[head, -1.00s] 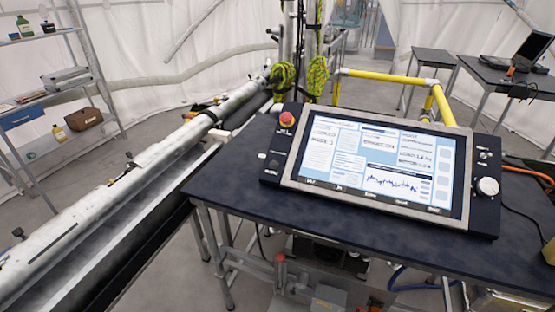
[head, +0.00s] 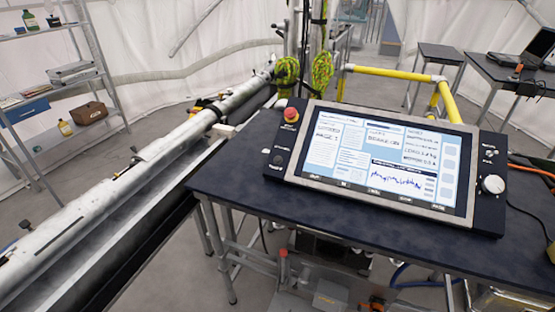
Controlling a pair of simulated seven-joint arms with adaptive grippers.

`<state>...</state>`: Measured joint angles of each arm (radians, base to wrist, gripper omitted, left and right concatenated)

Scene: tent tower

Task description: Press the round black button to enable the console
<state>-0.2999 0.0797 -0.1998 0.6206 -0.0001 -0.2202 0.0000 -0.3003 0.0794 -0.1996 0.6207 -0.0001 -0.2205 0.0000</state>
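The console (head: 299,188) is a dark slab with a large lit screen (head: 388,160), lying tilted on a dark table. On its left side panel, below a red mushroom knob (head: 291,114), there is a small round dark button (head: 277,160). A small light spot (head: 266,151) sits just beside it. The details and labels on this panel are too small to read. The screen shows text panels and a blue trace. Neither of my grippers is in view, and nothing covers the console.
The table top (head: 330,212) is bare in front of the console. A white knob (head: 493,184) is on the console's right panel. A long metal tube (head: 140,180) runs along the left. A yellow rail (head: 395,76) stands behind, and a laptop (head: 535,48) is at the far right.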

